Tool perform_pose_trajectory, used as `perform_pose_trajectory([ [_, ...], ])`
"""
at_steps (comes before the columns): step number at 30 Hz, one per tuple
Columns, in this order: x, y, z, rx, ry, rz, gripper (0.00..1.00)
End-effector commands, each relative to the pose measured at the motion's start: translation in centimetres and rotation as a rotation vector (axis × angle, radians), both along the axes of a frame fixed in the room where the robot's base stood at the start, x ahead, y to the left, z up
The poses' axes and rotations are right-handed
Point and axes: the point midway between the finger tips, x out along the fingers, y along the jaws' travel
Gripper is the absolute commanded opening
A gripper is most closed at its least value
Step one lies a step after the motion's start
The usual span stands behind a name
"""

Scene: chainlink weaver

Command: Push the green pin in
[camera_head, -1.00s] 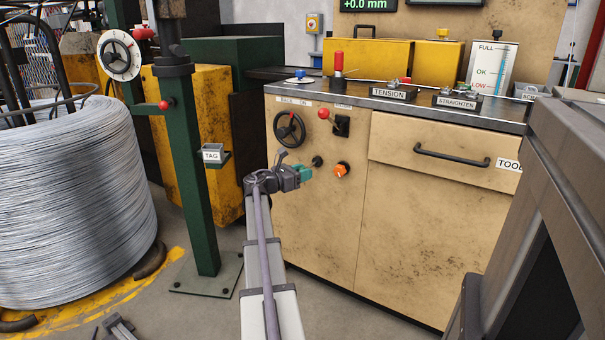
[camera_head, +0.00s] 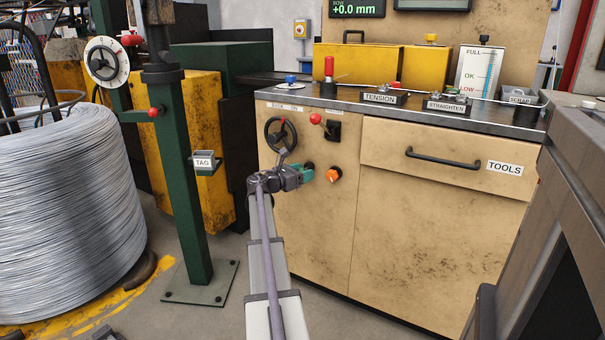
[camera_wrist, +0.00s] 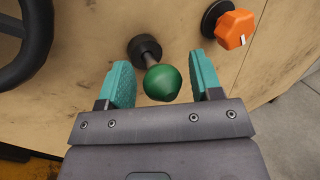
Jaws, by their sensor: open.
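The green pin (camera_wrist: 163,82) has a round green knob on a short metal shaft. The shaft comes out of a black collar (camera_wrist: 145,48) on the tan cabinet face, and the knob stands off from the face. In the wrist view, my gripper (camera_wrist: 161,72) is open, with one teal finger on each side of the knob and gaps visible on both sides. The knob lies between the fingers. In the head view, my gripper (camera_head: 305,174) is at the cabinet front, and it hides most of the pin.
An orange knob (camera_wrist: 234,28) sits just right of the pin. A black handwheel (camera_head: 281,135) is above left of my gripper in the head view. A red-balled lever (camera_head: 316,118) is above. The tan cabinet front (camera_head: 400,240) below right is clear.

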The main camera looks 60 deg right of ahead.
Motion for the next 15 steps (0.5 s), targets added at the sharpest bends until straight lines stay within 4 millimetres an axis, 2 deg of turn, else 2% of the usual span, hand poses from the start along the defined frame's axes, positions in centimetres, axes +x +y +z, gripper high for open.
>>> perform_pose_trajectory([
  [4, 0.1, 0.3, 0.0, 0.0, 0.0, 0.0, 0.59],
  [7, 0.6, 1.4, 0.0, 0.0, 0.0, 0.0, 0.59],
  [15, 3.3, 7.4, 0.0, 0.0, 0.0, 0.002, 0.59],
])
